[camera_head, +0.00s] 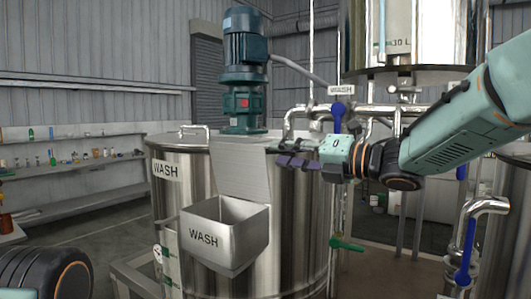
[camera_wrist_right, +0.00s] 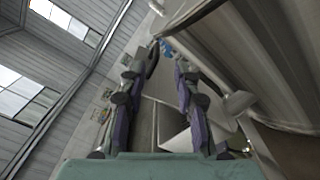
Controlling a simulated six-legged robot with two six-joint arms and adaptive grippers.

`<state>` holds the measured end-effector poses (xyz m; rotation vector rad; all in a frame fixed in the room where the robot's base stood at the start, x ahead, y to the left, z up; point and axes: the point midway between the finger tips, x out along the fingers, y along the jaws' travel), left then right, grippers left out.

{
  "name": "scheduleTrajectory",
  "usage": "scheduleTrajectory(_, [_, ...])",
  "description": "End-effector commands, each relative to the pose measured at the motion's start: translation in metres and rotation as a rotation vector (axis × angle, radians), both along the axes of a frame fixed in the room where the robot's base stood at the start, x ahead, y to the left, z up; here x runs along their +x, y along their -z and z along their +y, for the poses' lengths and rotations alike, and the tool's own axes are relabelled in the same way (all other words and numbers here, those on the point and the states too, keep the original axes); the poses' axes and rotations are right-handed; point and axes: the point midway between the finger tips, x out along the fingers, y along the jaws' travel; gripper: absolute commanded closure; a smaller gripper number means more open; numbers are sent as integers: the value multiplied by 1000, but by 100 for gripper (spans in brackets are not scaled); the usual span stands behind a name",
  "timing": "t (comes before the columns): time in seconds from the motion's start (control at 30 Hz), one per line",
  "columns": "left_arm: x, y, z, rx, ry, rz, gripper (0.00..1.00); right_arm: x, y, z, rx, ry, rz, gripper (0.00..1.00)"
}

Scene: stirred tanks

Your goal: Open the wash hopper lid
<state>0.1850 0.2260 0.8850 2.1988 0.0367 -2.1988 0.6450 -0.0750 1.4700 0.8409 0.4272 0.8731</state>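The wash hopper (camera_head: 212,243) is an open-topped metal box labelled WASH on the front of the steel tank. Its lid (camera_head: 240,172) is a flat grey panel standing up from the hopper's back edge, leaning towards the tank, so the hopper's mouth is uncovered. My right gripper (camera_head: 280,160) is beside the upper right edge of the lid; I cannot tell whether it touches. In the right wrist view its two purple-padded fingers (camera_wrist_right: 165,65) are apart, with no object clearly held between them. My left gripper is not in view.
The wash tank (camera_head: 290,215) carries a dark teal motor (camera_head: 245,70) on top, behind the lid. Steel pipes and a blue-handled valve (camera_head: 338,115) stand behind my right arm. A green-handled valve (camera_head: 346,244) sits low on the right. Shelves (camera_head: 80,150) line the left wall.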

Motion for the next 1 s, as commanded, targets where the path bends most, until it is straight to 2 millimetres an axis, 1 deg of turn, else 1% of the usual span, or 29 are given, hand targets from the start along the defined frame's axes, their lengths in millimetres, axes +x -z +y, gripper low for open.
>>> scheduleTrajectory(0.03, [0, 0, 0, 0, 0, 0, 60, -6, -1, -9, 6, 2, 1, 68])
scheduleTrajectory(0.1, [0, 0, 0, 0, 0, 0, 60, -13, -1, -19, 5, 2, 0, 68])
scheduleTrajectory(0.2, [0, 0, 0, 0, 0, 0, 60, -21, -1, -30, 3, 2, 0, 68])
scheduleTrajectory(0.33, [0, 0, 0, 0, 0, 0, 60, -27, 0, -38, 2, 0, 1, 68])
scheduleTrajectory(1.0, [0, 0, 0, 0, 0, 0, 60, -32, 1, -40, 0, -1, 1, 68])
